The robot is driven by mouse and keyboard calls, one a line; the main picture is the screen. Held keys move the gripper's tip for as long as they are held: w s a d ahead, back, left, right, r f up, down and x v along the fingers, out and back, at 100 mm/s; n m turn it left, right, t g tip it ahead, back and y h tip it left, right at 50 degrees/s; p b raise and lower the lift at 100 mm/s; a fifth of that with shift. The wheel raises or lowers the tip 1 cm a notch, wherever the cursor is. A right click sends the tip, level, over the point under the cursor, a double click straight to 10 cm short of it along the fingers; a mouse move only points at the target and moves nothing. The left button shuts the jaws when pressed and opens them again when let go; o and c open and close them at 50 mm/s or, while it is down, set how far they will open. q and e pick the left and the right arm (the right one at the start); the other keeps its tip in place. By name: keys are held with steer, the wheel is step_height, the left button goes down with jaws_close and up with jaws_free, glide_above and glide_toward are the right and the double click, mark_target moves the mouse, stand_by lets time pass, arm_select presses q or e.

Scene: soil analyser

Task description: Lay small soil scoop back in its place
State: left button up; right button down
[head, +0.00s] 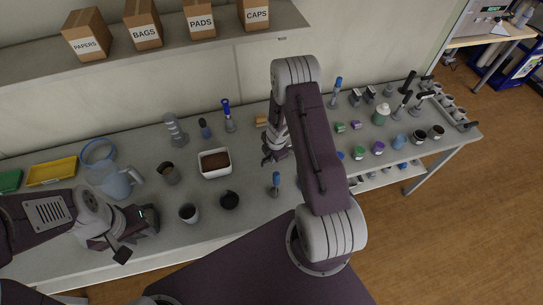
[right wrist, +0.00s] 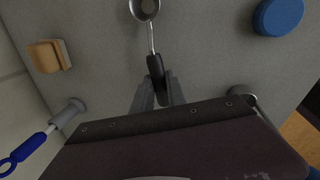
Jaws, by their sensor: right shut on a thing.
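The small soil scoop has a black handle (right wrist: 155,66) and a metal bowl (right wrist: 145,8) in the right wrist view. My right gripper (right wrist: 156,92) is shut on the handle, with the bowl pointing away from the fingers. In the head view my right gripper (head: 270,158) is over the grey bench, right of the soil tray, and my arm partly covers it. The scoop cannot be made out there. My left gripper (head: 148,220) is over the front left of the bench; its finger opening is unclear. I cannot identify the scoop's resting place.
A white tray of soil (head: 215,174) and dark cups (head: 229,200) stand left of my right gripper. A tan block (right wrist: 43,57), a blue-handled tool in a grey stand (right wrist: 66,112) and a blue round lid (right wrist: 278,15) are near the scoop. Several jars crowd the right bench.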

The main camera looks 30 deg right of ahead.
steer(key=shift+f, duration=0.25)
steer(key=shift+w+f+b, duration=0.1)
steer(key=shift+f+b, duration=0.15)
steer(key=shift+b, duration=0.05)
steer(key=c, duration=1.3)
jaws_free()
steer(key=shift+o, duration=0.2)
steer(key=shift+r, duration=0.1)
steer(key=p+v, duration=0.5)
steer(key=v, duration=0.4)
steer(key=shift+p, duration=0.35)
